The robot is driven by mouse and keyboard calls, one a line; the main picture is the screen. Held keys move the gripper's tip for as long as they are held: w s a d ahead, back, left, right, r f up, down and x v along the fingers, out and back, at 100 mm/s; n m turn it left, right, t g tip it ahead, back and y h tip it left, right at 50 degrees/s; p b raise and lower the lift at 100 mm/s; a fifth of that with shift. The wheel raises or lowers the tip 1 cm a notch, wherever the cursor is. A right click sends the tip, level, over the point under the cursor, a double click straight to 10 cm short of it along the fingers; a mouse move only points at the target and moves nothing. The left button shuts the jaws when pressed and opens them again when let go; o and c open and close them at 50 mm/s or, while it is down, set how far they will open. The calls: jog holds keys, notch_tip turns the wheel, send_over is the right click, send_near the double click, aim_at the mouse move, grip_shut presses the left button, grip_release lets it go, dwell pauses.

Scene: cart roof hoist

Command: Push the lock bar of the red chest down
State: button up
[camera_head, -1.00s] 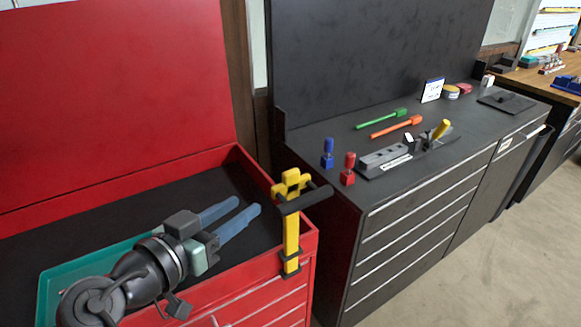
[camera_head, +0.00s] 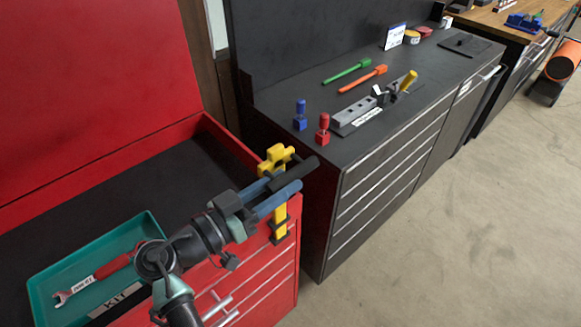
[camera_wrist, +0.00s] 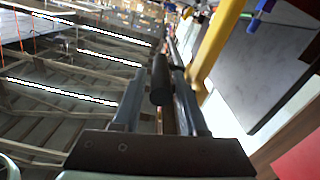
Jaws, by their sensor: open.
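The yellow lock bar (camera_head: 277,158) stands upright at the front right corner of the red chest (camera_head: 195,136). Its black handle (camera_head: 306,165) sticks out to the right and also shows as a dark rod in the wrist view (camera_wrist: 160,80). My gripper (camera_head: 288,180) is open at the lock bar, its blue fingers pointing right along the handle. In the wrist view the handle lies between the two fingers (camera_wrist: 158,95), with the yellow bar (camera_wrist: 218,45) to their right. I cannot tell whether a finger touches the handle. My gripper hides part of the bar.
A teal tray (camera_head: 38,292) with a red-handled wrench (camera_head: 100,275) lies in the chest. A dark cabinet (camera_head: 390,150) to the right carries a blue piece (camera_head: 300,117), a red piece (camera_head: 323,130) and other tools. The floor (camera_head: 450,240) at the right is clear.

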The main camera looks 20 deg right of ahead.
jog(key=shift+p+x, duration=0.3)
jog(key=shift+x, duration=1)
grip_shut()
dwell(0.5)
